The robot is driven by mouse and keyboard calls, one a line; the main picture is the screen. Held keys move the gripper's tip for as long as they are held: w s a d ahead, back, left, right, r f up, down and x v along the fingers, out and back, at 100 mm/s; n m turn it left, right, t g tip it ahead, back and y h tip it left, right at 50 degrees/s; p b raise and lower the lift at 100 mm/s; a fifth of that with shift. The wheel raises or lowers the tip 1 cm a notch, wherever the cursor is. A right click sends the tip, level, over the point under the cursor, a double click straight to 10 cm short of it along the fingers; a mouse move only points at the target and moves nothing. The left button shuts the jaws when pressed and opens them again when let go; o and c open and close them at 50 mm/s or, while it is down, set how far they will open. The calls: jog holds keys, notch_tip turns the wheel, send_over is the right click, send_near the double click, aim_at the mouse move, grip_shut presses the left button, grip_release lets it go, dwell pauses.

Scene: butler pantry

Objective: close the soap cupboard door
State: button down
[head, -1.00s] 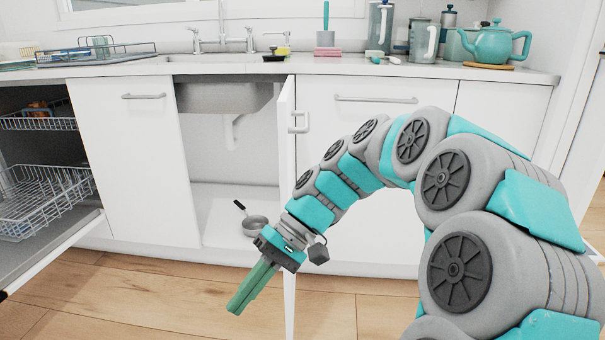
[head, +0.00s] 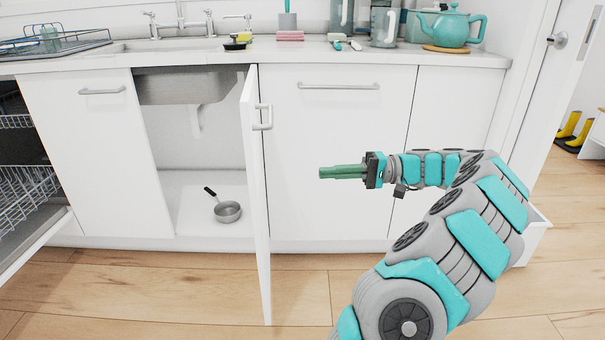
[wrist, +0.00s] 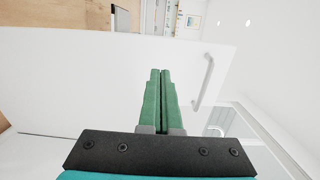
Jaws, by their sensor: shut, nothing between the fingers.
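The white cupboard door (head: 257,200) under the sink stands open and juts out toward me, nearly edge-on in the head view. Its handle (head: 264,117) is on the face turned right. The cupboard opening (head: 200,150) is to the left of the door. My gripper (head: 322,172) is to the right of the door and points left at its outer face, with a visible gap in the head view. Its green fingers are together and empty. In the wrist view the fingers (wrist: 161,74) show before the broad white door panel (wrist: 80,80), with the handle (wrist: 206,82) to their right.
A pan (head: 228,211) lies inside the cupboard. An open dishwasher with wire racks (head: 25,190) is at left. The counter (head: 310,60) holds a teapot (head: 450,27) at right. Wooden floor (head: 170,285) in front is clear.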

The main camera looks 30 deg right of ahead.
jog(key=b+x, duration=0.2)
jog(key=b, duration=0.3)
jog(key=shift+a+f+b, duration=0.1)
jog(key=shift+f+b, duration=0.05)
jog(key=shift+b, duration=0.25)
jog(key=shift+a, duration=0.1)
jog(key=b+x, duration=0.2)
jog(key=x, duration=0.9)
jog(key=shift+a, duration=0.2)
jog(key=shift+w, duration=0.15)
